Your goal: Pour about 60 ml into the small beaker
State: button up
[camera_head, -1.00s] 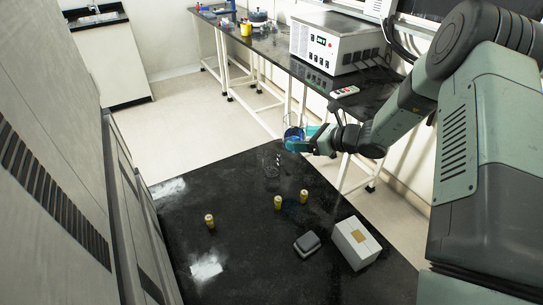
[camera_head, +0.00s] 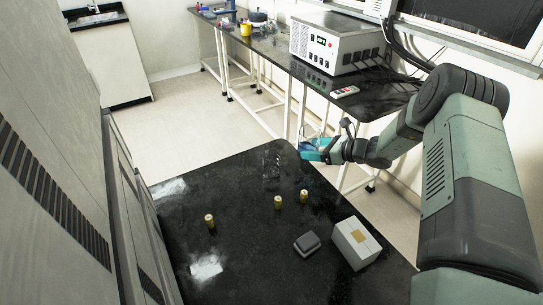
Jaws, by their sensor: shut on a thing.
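My gripper (camera_head: 324,150) is shut on a clear glass vessel with blue liquid (camera_head: 309,150), held near the table's far right corner. The vessel is small in view and partly hidden by the fingers; it looks tilted to the left, though how far I cannot tell. A faint clear glass beaker (camera_head: 271,164) stands on the black table, to the left of and a little below the gripper in the picture. The held vessel is apart from it. I cannot make out any liquid in this beaker.
Yellow-brown vials (camera_head: 209,221) stand on the black table (camera_head: 250,262). A grey block (camera_head: 307,244) and a white box (camera_head: 356,243) are at the right. White patches (camera_head: 206,268) mark the left side. A bench with a white instrument (camera_head: 336,44) stands behind.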

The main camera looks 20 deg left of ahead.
aim_at(301, 143)
notch_tip(301, 143, down, 6)
jog(key=shift+r, duration=0.15)
jog(key=shift+a+r, duration=0.1)
jog(key=shift+s+a+r+n+t+h, duration=0.2)
jog(key=shift+a+r+n+h, duration=0.45)
jog(key=shift+h, duration=0.55)
jog(key=shift+s+a+r+n+t+h, duration=0.1)
jog(key=shift+s+a+r+n+h, duration=0.3)
jog(key=shift+a+r+h, duration=0.6)
jog(key=r+h, duration=0.2)
jog(key=shift+s+a+r+n, duration=0.1)
jog(key=shift+a+r+n, duration=0.2)
jog(key=shift+n, duration=0.05)
jog(key=shift+f+t+h, duration=0.25)
jog(key=shift+t+h, duration=0.05)
jog(key=shift+a+f+n+h, duration=0.1)
jog(key=shift+n+h, duration=0.2)
jog(key=shift+h, duration=0.1)
jog(key=shift+r+n+t+h, duration=0.3)
jog(key=shift+r+t+h, duration=0.1)
jog(key=shift+r+h, duration=0.35)
jog(key=shift+s+a+r+n+t+h+p, duration=0.15)
jog(key=shift+r+n+t+h+p, duration=0.2)
jog(key=shift+r+h, duration=0.55)
